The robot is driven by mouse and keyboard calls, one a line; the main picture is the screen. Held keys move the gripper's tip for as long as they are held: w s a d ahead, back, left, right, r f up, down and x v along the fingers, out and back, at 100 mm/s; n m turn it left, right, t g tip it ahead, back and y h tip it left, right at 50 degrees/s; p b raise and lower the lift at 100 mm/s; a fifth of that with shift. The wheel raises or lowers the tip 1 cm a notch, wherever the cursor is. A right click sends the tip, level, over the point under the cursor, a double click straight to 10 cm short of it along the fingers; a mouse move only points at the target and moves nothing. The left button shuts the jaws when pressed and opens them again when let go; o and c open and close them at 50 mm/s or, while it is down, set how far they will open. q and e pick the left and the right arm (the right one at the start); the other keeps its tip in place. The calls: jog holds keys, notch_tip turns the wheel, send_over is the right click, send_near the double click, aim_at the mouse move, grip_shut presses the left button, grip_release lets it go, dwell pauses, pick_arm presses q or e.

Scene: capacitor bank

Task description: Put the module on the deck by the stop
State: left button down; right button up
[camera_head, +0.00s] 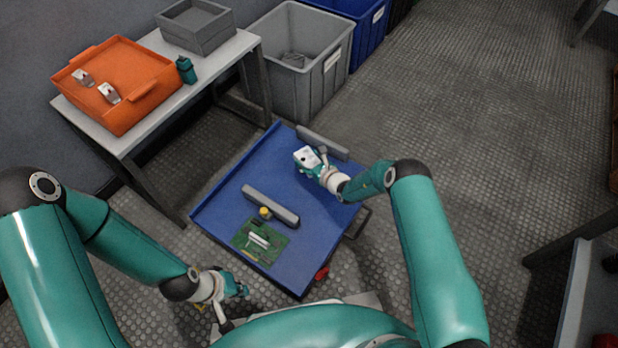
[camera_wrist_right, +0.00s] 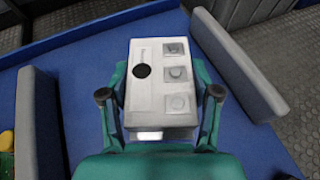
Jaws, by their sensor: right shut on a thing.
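The module is a white box with a black dot and several grey squares on its top (camera_wrist_right: 145,100); it also shows in the head view (camera_head: 307,157). My right gripper (camera_wrist_right: 161,93) is shut on it, one finger along each side. They are over the far part of the blue deck (camera_head: 230,203), near the grey bar at its far edge (camera_head: 322,143). In the wrist view this bar (camera_wrist_right: 240,62) lies right of the module, with a gap between. I cannot tell whether the module touches the deck. My left gripper (camera_head: 238,288) is beside the deck's near left edge; its fingers are too small to read.
A second grey bar (camera_head: 270,206) crosses the deck's middle, with a yellow knob and a green board (camera_head: 258,241) in front. An orange tote (camera_head: 122,70) stands on a side table. A grey bin (camera_head: 297,62) stands behind the deck.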

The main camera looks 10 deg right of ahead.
notch_tip(320, 180, down, 8)
jog(key=b, duration=0.3)
jog(key=shift+f+b, duration=0.2)
jog(key=shift+b, duration=0.1)
jog(key=shift+f, duration=0.1)
jog(key=o, duration=1.5)
jog(key=shift+c, duration=0.2)
jog(key=shift+s+d+r+p, duration=0.1)
jog(key=shift+s+r+p, duration=0.1)
jog(key=shift+r+p, duration=0.1)
notch_tip(320, 180, up, 4)
jog(key=p, duration=0.6)
send_over(326, 200)
jog(key=w, duration=0.1)
jog(key=shift+s+d, duration=0.1)
jog(key=shift+s, duration=0.4)
